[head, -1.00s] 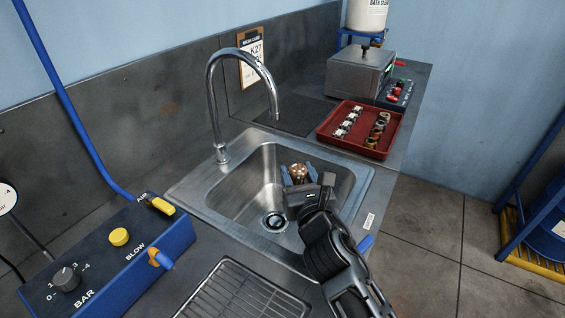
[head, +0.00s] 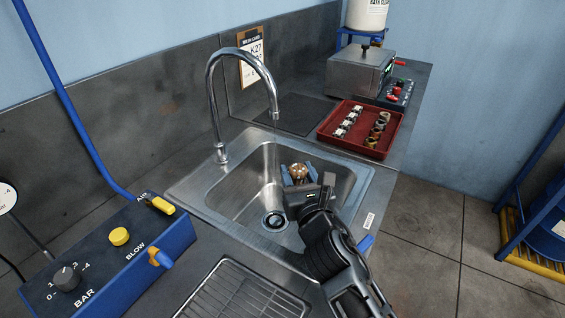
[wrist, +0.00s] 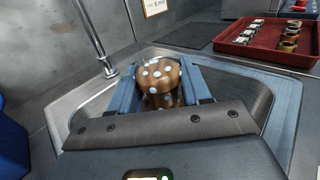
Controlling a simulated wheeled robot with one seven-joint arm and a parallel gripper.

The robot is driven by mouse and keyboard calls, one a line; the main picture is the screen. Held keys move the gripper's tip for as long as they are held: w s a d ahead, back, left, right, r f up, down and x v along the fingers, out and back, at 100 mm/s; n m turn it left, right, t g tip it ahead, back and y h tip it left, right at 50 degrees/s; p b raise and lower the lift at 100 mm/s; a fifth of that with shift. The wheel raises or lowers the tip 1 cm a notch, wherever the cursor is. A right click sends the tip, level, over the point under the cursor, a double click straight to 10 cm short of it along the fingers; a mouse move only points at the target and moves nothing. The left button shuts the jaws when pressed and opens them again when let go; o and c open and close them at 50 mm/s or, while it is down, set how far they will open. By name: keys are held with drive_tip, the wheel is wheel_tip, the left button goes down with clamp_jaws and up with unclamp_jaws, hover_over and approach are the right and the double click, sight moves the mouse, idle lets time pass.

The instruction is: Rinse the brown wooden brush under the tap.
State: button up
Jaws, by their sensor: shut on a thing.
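The brown wooden brush (head: 299,171) is held between the blue fingers of my gripper (head: 300,178), over the right part of the sink basin (head: 243,192). In the wrist view the brush (wrist: 158,74) shows a round brown end with pale dots, between the two fingers of my gripper (wrist: 158,82). The chrome gooseneck tap (head: 213,95) stands at the back left of the basin. Its spout end is above and left of the brush, apart from it. The brush's lower part is partly hidden.
A red tray (head: 365,146) with small metal parts lies behind the sink's right side. A grey box-like device (head: 358,72) stands behind it. A blue control box (head: 110,255) is at front left, and a wire drain rack (head: 235,295) is in front of the sink.

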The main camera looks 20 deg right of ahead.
drive_tip(key=s+r, duration=0.4)
drive_tip(key=s, duration=0.1)
drive_tip(key=shift+a, duration=0.35)
idle(0.4)
idle(0.6)
